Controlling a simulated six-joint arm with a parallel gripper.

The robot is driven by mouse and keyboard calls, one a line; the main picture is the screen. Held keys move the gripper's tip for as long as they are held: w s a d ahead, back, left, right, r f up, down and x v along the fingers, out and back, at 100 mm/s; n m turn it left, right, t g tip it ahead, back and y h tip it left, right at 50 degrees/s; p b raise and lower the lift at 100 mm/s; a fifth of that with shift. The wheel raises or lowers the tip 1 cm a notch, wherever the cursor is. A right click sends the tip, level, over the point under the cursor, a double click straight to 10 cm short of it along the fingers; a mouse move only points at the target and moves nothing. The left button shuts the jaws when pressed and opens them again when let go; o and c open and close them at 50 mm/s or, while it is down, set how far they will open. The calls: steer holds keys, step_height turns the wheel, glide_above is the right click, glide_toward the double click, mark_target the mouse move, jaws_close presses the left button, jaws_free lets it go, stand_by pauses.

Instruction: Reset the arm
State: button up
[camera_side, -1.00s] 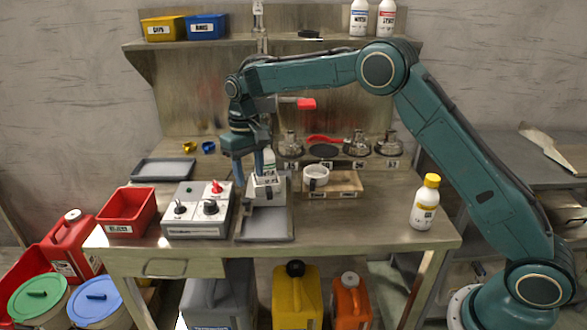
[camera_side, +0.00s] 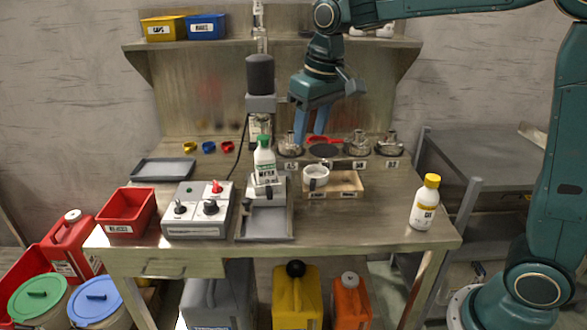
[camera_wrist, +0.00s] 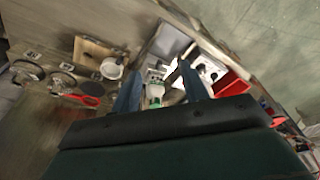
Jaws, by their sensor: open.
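My gripper (camera_side: 312,124) hangs over the back of the bench in the side view, its blue fingers apart with nothing between them. My teal arm reaches up from the base at the right and leaves the top of the picture. A white bottle with a green cap (camera_side: 266,162) stands upright on the small grey stand at the middle of the bench, apart from my gripper. In the wrist view my fingers (camera_wrist: 160,78) are spread, and the green-capped bottle (camera_wrist: 155,92) shows between and beyond them.
A control box (camera_side: 197,210) and a red bin (camera_side: 127,212) stand at the left. A yellow-capped bottle (camera_side: 425,203) stands at the right. Metal fittings (camera_side: 357,143) line the back; the shelf (camera_side: 215,47) is above.

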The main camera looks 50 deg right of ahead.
steer(key=s+d+f+t, duration=0.1)
steer(key=s, duration=1.1)
steer(key=s+d+f+t, duration=0.1)
steer(key=s+t, duration=0.1)
steer(key=s, duration=1)
steer(key=shift+d, duration=0.3)
